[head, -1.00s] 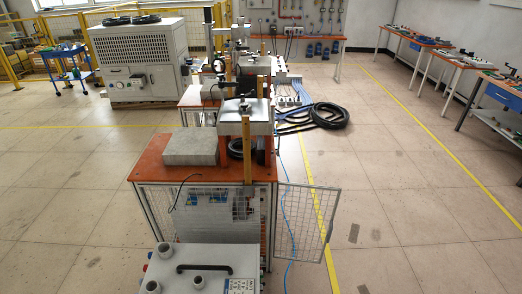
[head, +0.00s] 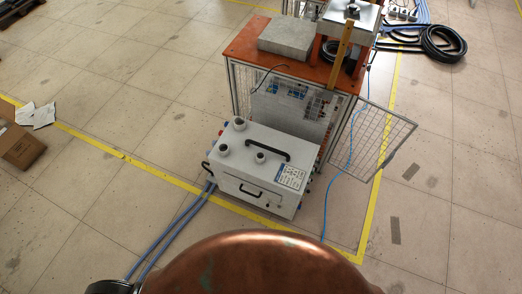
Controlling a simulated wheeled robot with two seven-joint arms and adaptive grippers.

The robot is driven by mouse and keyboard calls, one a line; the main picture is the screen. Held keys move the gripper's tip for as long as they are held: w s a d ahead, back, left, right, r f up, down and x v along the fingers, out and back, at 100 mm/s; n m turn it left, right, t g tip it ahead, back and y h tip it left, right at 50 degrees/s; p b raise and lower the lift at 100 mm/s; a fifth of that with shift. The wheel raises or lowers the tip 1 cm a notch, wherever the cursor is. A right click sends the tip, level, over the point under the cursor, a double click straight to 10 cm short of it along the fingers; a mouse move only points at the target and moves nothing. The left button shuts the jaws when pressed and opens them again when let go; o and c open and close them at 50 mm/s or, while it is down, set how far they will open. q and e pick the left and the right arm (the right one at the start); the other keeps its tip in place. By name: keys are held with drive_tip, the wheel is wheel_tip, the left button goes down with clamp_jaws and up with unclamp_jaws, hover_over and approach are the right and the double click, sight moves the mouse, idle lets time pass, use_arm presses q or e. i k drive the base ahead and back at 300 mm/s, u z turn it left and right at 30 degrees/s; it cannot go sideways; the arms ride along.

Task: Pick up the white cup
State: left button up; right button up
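I cannot make out a white cup in the head view. Neither of my grippers shows in the picture. A white box-shaped unit (head: 243,183) stands on the floor near the middle, with a black handle and a few short grey round fittings (head: 239,123) on its top. A large rounded copper-coloured surface (head: 255,265) fills the bottom middle, and its lower part is cut off by the frame.
An orange-topped table (head: 243,43) behind the white unit carries a grey block (head: 285,38). An open wire-mesh door (head: 374,142) sticks out to the right. Blue hoses (head: 180,230) and a black hose coil (head: 443,44) lie on the floor. A cardboard box (head: 18,146) lies at left.

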sight(260, 156)
drive_tip(key=u, duration=0.45)
drive_tip(key=k, duration=0.5)
drive_tip(key=u, duration=1.3)
drive_tip(key=i, duration=0.9)
drive_tip(key=z, duration=0.7)
drive_tip(key=i, duration=0.55)
drive_tip(key=z, duration=0.65)
